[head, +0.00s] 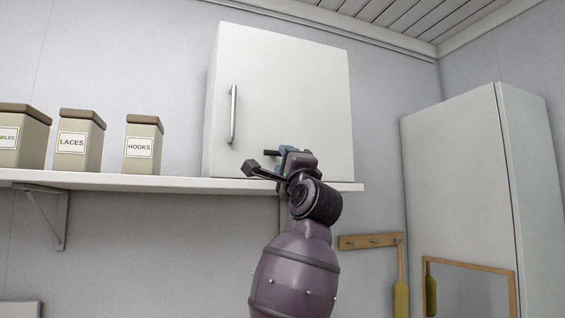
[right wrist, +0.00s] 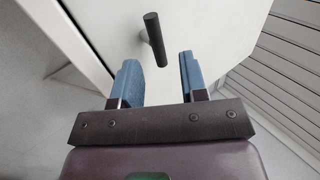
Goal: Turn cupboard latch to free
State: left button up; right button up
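The white cupboard (head: 290,85) stands on the wall shelf, its door closed with a vertical metal handle (head: 233,114) at the left. A dark bar-shaped latch (head: 271,153) sits low on the door, partly hidden by my right gripper (head: 283,154). In the right wrist view the latch (right wrist: 155,42) is a dark rounded bar on a short stem, slightly tilted in the picture. My right gripper (right wrist: 162,78) is open, with its blue fingers apart. The latch shows ahead of the gap between them, and nothing is held. My left gripper is not in view.
The white shelf (head: 150,181) runs under the cupboard. Several lidded boxes stand on it at left, the LACES box (head: 80,142) and HOOKS box (head: 143,145) among them. A tall white cabinet (head: 460,170) and a wooden peg rail (head: 368,241) are at right.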

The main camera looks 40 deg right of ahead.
jog(key=b+v, duration=0.1)
jog(key=v, duration=0.3)
jog(key=shift+s+f, duration=0.1)
jog(key=shift+s, duration=0.1)
dwell(0.4)
